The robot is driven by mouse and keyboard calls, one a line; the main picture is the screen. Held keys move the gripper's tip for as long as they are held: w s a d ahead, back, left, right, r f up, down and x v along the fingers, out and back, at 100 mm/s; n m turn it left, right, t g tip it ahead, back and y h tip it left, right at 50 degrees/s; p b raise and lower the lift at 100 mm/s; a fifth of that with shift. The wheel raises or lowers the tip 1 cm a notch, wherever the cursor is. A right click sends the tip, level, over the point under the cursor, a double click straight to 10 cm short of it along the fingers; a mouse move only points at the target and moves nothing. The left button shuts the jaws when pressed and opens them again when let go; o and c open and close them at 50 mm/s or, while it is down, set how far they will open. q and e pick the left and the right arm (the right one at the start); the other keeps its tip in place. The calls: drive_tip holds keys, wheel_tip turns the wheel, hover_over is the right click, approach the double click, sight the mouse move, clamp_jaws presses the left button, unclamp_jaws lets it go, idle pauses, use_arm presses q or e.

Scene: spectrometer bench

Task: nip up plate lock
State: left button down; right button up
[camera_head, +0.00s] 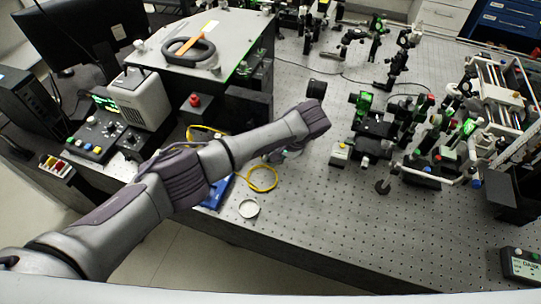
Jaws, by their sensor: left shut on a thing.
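My left arm reaches in from the left over the near edge of the optical table. Its gripper (316,90) is a small dark shape just past the grey wrist, over the middle of the table near the back. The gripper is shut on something. Its fingertips and most of what it holds are hidden by the wrist and too small to make out. I cannot pick out the plate lock clearly anywhere on the table. My right gripper does not show.
Right of the gripper stand several optical mounts (375,127) and a metal frame (505,82). A yellow cable (263,180) and a small white disc (249,208) lie below the arm. The front middle of the perforated table (345,225) is clear.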

use_arm(q)
drive_tip(key=shift+d+f+t+y+b, duration=0.1)
drive_tip(key=shift+d+t+y+b, duration=0.1)
drive_tip(key=shift+y+b, duration=0.25)
drive_tip(key=shift+d+f+t+y+b, duration=0.1)
drive_tip(key=shift+t+y+b, duration=0.15)
drive_tip(key=shift+y, duration=0.4)
drive_tip(key=shift+r, duration=0.1)
drive_tip(key=c, duration=1.1)
unclamp_jaws()
drive_tip(key=shift+a, duration=0.1)
drive_tip(key=shift+r, duration=5)
